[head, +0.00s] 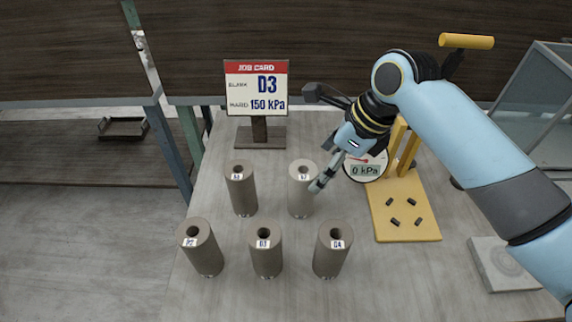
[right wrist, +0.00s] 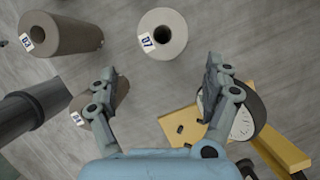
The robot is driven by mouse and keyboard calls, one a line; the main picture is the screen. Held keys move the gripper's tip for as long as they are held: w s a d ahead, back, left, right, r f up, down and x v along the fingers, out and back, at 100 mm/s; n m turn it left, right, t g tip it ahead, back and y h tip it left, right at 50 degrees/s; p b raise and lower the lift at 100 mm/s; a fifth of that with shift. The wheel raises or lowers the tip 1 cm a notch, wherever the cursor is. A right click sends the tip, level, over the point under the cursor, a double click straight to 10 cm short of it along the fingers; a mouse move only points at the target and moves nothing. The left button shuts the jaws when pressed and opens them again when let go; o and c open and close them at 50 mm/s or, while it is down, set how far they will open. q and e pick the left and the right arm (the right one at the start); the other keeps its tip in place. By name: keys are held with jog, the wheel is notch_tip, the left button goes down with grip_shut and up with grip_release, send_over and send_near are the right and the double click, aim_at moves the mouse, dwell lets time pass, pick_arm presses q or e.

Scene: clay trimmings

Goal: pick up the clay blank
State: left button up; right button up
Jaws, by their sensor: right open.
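The job card (head: 256,88) names blank D3. The clay blank labelled D3 (head: 265,254) is a brown upright hollow cylinder, front middle in the head view. It also shows at upper left in the right wrist view (right wrist: 75,32). My right gripper (head: 324,165) is open and empty, beside the back-right blank (head: 300,199), whose label seems to read D7. In the right wrist view, that blank (right wrist: 163,35) stands ahead of the gap between my open fingers (right wrist: 160,80). D3 lies outside that gap, beyond the left finger. My left gripper is not in view.
Other blanks stand at back left (head: 241,190), front left (head: 201,248) and front right (head: 332,252). A yellow stand (head: 408,225) with a gauge (head: 366,168) reading 0 kPa and several dark pegs is at right. A pale slab (head: 502,264) lies at far right.

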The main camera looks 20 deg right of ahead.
aim_at(315, 174)
jog(key=shift+w+a+f, duration=0.2)
jog(key=shift+w+f, duration=0.35)
jog(key=shift+f, duration=0.25)
jog(key=x, duration=0.3)
jog(key=shift+a+f, duration=0.1)
jog(key=shift+w+a+f, duration=0.1)
jog(key=shift+f, duration=0.2)
jog(key=x, duration=0.4)
jog(key=shift+w+f, duration=0.15)
jog(key=shift+w, duration=0.05)
jog(key=shift+w+a+f, duration=0.1)
jog(key=shift+f, duration=0.1)
jog(key=c, duration=0.3)
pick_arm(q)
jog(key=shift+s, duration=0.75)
pick_arm(e)
grip_shut()
